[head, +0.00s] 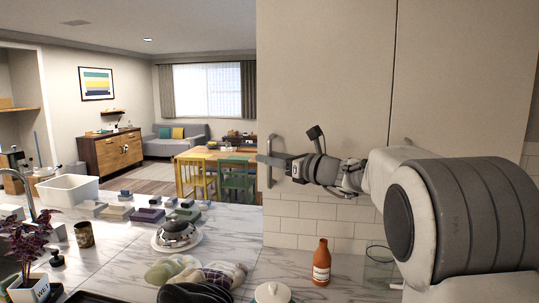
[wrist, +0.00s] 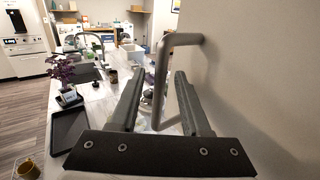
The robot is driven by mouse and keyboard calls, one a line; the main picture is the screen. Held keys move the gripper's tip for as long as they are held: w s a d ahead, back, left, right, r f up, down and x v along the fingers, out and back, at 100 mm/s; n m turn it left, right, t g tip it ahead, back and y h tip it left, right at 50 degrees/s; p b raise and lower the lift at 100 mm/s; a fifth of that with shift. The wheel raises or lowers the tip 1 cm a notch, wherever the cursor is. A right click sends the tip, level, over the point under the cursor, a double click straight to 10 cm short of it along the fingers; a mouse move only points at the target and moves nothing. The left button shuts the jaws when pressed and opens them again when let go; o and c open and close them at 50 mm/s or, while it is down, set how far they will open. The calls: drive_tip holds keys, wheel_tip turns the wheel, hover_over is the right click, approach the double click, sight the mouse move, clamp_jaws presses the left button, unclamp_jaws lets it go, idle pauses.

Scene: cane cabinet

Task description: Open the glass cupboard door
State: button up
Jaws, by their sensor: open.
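The cupboard door (head: 325,70) is a flat, pale, opaque-looking panel of the wall cupboard, and it appears closed. Its vertical bar handle (head: 270,180) is near the lower left edge. In the wrist view the grey handle (wrist: 162,80) stands out from the pale door face (wrist: 245,70). My gripper (head: 266,159) is at the handle, coming from the right. In the wrist view its two fingers (wrist: 160,76) are apart, with the handle bar between them in the picture. I see gaps beside the bar, and cannot tell contact.
A second door panel (head: 460,70) adjoins on the right. The air left of the handle is free.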

drive_tip(key=shift+w+a, duration=0.25)
drive_tip(key=shift+a, duration=0.1)
drive_tip(key=shift+c, duration=0.4)
clamp_jaws()
idle(0.9)
